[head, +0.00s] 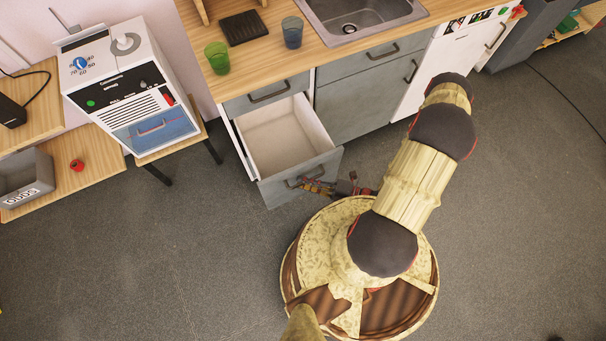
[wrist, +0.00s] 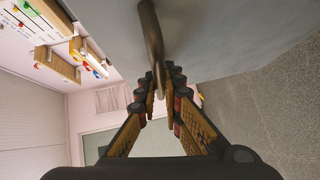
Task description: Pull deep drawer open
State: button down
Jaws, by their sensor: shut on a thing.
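The deep drawer (head: 298,172) is the grey-fronted lower drawer of the kitchen counter, below a shallow drawer (head: 265,93). It stands pulled out, and its white inside looks empty. My gripper (head: 310,186) is at the drawer front, at its dark bar handle. In the wrist view the handle (wrist: 151,35) runs down between the two fingers, and my gripper (wrist: 156,95) is shut on it. The grey drawer front (wrist: 225,35) fills the upper right of that view. My arm hides part of the floor beside the drawer in the head view.
A green cup (head: 217,58), a dark board (head: 244,27) and a blue cup (head: 292,32) stand on the counter beside the sink (head: 355,22). A white machine (head: 130,85) stands on a small table at left. Open floor (head: 150,250) lies at the lower left.

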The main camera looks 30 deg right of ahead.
jog(key=c, duration=1.9)
grip_release()
jog(key=shift+v, duration=6.05)
jog(key=shift+w, duration=0.1)
